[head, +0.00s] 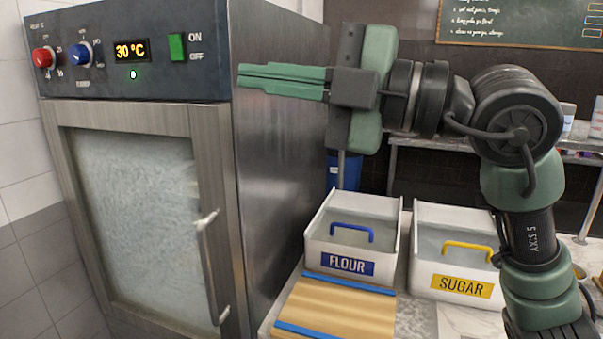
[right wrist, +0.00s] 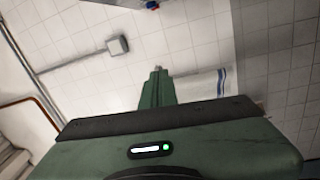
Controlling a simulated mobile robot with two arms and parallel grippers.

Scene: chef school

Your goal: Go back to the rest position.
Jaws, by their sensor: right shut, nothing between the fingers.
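My right gripper (head: 240,77) is raised in front of the upper side of the steel cabinet, with its fingers pointing left. The green fingers lie together with nothing between them. They also show shut in the right wrist view (right wrist: 157,72), against a tiled wall. The right arm comes in from the right side of the head view. My left gripper is in neither view.
The steel proofing cabinet (head: 275,180) stands at left, its glass door (head: 140,220) shut and its display (head: 132,50) reading 30 °C. Below my arm are a FLOUR bin (head: 390,240), a SUGAR bin (head: 425,240) and a wooden board (head: 335,306). A shelf (head: 430,142) stands behind.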

